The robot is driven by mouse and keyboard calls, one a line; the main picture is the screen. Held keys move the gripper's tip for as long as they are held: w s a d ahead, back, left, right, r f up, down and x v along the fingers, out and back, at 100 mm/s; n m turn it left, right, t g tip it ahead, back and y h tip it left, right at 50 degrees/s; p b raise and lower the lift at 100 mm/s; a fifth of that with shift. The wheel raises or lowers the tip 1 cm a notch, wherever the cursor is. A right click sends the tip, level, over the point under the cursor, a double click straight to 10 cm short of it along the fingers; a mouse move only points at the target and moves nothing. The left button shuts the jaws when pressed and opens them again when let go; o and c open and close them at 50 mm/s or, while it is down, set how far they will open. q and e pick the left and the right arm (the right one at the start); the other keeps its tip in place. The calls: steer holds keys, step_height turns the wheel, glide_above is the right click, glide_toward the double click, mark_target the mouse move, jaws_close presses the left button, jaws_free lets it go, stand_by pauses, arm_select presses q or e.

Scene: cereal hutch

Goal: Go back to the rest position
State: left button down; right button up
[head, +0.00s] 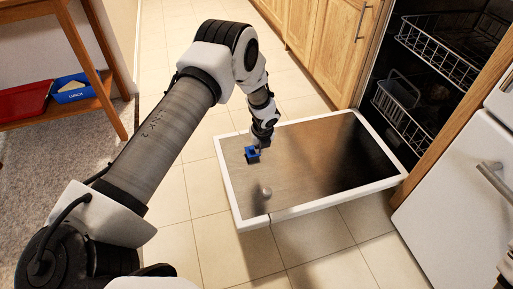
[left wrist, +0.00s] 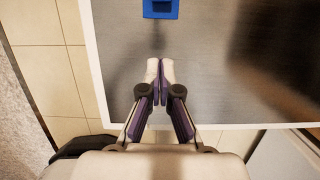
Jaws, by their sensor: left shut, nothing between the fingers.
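My left arm reaches from the left over the open dishwasher door (head: 330,165). My left gripper (head: 263,143) is shut and empty above the door's inner face. In the left wrist view my left gripper (left wrist: 160,72) shows its two fingertips together with nothing between them. A small blue object (head: 252,155) is on the door close to the gripper. It also shows in the left wrist view as a blue piece (left wrist: 160,14) at the top edge, apart from the fingertips. My right gripper is not in view.
The dishwasher's upper rack (head: 455,50) and lower rack (head: 405,118) are inside at the right. A white appliance (head: 455,205) stands at right. A wooden shelf (head: 70,113) at left holds a red tray (head: 24,101) and a blue box (head: 75,88). Tiled floor is clear left of the door.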

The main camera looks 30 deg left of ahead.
arm_select(q)
steer(key=shift+v, duration=0.9)
